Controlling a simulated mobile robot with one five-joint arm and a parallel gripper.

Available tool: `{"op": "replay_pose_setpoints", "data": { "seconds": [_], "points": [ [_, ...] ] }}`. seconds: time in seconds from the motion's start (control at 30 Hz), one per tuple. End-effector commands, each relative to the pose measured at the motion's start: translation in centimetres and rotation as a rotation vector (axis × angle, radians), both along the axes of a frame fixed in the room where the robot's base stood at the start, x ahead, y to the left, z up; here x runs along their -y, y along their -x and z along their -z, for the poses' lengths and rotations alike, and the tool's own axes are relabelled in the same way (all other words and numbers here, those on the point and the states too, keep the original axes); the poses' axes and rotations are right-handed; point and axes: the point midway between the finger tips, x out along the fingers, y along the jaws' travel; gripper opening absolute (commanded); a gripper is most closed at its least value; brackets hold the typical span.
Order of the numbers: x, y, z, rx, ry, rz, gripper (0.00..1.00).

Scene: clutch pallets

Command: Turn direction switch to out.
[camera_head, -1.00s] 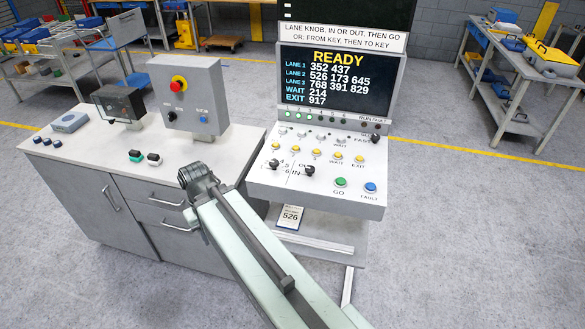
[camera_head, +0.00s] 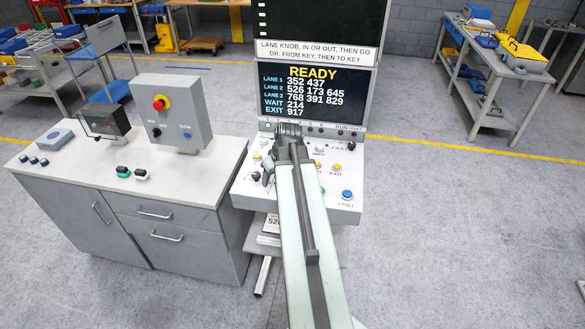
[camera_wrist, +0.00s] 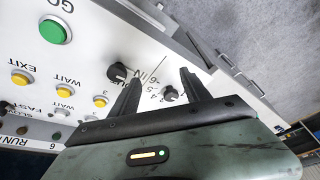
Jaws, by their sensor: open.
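The direction switch (camera_wrist: 117,72) is a black knob beside the IN label on the white sloped panel in the wrist view. Its pointing direction is hard to tell. The lane knob (camera_wrist: 171,93), also black, sits by the lane numbers. My gripper (camera_wrist: 160,73) is open and empty over the panel. The lane knob shows in the gap between its fingers, while the direction switch shows just outside the left finger.
The green GO button (camera_wrist: 55,29) and several yellow buttons share the panel. The display (camera_head: 314,93) above reads READY. A grey control box (camera_head: 164,112) stands on the cabinet (camera_head: 165,190) to the left.

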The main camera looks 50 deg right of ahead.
Motion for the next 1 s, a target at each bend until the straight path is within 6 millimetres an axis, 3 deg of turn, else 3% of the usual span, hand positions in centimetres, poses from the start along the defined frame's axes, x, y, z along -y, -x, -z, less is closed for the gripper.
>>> {"op": "replay_pose_setpoints", "data": {
  "seconds": [0.03,0.1,0.2,0.47,0.83,1.0],
  "points": [
    [2.8,1.3,-1.3,0.019,0.011,0.024,0.55],
    [5.4,2.6,-1.8,0.038,0.028,0.039,0.55],
    [7.2,3.6,-2.1,0.053,0.041,0.048,0.55],
    [7.5,3.6,-1.2,0.056,0.044,0.049,0.55],
    [8.1,1.5,4.5,0.054,0.045,0.049,0.55],
    [8.2,0.9,5.5,0.054,0.044,0.051,0.55]
  ]
}}
